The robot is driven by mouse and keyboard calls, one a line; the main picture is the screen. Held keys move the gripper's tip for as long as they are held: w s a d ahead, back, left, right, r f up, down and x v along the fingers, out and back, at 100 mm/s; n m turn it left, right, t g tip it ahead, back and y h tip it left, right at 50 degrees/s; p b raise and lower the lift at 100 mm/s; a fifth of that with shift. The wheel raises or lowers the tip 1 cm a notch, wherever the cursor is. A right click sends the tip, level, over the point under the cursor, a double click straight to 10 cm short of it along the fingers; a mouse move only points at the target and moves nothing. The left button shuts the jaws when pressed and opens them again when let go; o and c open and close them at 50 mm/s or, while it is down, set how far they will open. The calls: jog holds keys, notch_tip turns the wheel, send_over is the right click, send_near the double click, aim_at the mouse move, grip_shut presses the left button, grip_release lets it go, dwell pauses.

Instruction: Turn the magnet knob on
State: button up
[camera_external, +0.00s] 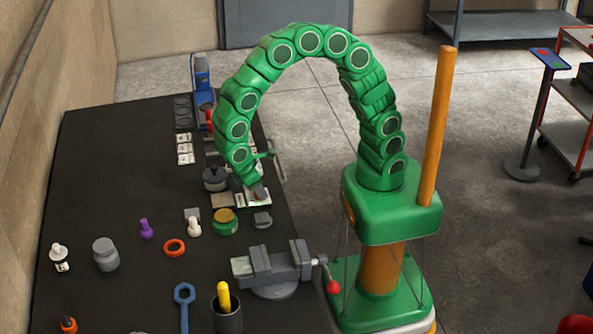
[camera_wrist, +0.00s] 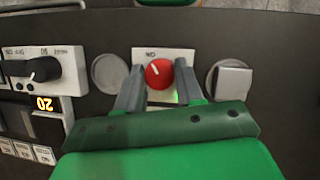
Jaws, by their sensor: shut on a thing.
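The red magnet knob (camera_wrist: 158,72) sits on a white plate (camera_wrist: 181,56) marked "ON", which reads upside down in the wrist view. A pale pointer line shows on the knob's top. My gripper (camera_wrist: 160,84) has one grey finger on each side of the knob and is shut on it. A green glow shows on the plate beside the right finger. In the external view my gripper (camera_external: 259,192) is low over the table at the white plate (camera_external: 262,203); the knob is hidden there.
In the wrist view, a grey disc (camera_wrist: 110,73) lies left of the knob and a grey metal block (camera_wrist: 232,79) right. A black dial (camera_wrist: 38,70) with a yellow "20" display is further left. A vise (camera_external: 272,263) stands at the table's front right (camera_external: 130,180).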

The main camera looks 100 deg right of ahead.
jog(key=shift+n+h, duration=0.3)
jog(key=shift+n, duration=0.4)
jog(key=o, duration=1)
jog(key=shift+o, duration=0.2)
jog(key=shift+r, duration=0.15)
jog(key=v, duration=0.7)
jog(key=shift+r, duration=0.25)
jog(key=shift+w+a, duration=0.1)
